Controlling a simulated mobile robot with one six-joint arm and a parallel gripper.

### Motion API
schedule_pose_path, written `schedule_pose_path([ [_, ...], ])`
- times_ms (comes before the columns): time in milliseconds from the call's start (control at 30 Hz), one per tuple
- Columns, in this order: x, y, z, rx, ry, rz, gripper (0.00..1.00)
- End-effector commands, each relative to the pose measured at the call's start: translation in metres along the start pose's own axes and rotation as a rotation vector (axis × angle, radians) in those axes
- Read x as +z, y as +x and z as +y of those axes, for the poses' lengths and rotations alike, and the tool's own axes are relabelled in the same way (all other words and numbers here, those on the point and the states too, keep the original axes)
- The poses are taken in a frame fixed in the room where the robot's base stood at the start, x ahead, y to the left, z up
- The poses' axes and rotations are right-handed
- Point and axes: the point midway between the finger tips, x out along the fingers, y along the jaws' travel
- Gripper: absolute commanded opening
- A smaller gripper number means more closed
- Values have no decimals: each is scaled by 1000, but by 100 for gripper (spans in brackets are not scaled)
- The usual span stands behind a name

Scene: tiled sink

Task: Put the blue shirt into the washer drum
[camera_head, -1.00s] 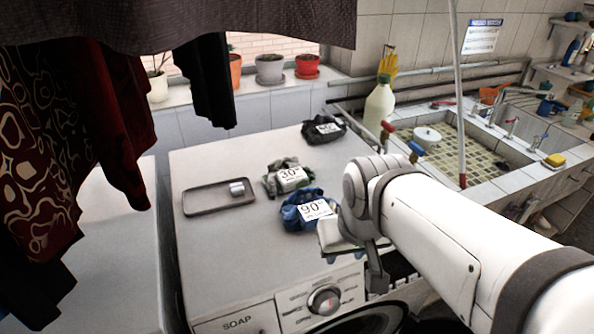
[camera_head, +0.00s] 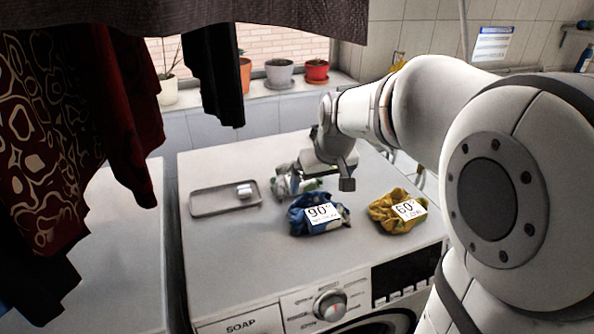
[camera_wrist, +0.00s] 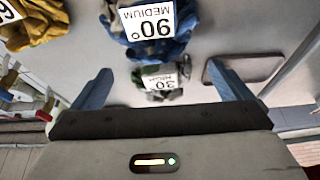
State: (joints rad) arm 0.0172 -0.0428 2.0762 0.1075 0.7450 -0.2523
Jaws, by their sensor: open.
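The blue shirt (camera_head: 335,219) lies bundled on the washer top near its front edge, with a white 90° label. In the wrist view the blue shirt (camera_wrist: 174,47) is at the top centre, beyond the fingertips. My gripper (camera_wrist: 160,68) is open and empty, its two blue-grey fingers wide apart. In the head view my gripper is over the washer top, behind the blue shirt and in front of a grey-green garment, partly hidden by its own body. The washer (camera_head: 255,265) shows only the upper rim of its round front opening (camera_head: 385,323); the drum's inside is out of sight.
A yellow garment (camera_head: 385,215) labelled 60° lies right of the blue one. The grey-green garment (camera_head: 290,180) is behind it. A grey tray (camera_head: 210,203) sits at left. Hanging clothes (camera_head: 80,130) fill the left. Potted plants (camera_head: 280,72) line the sill. The washer's front-left top is bare.

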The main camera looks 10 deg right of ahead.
Motion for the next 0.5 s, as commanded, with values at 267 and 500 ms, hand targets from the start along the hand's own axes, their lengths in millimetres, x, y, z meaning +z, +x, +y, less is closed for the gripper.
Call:
schedule_pose_path([
  [267, -35, 28, 9, -7, -29, 18, 100],
  [500, -36, 53, 10, -7, -30, 17, 100],
])
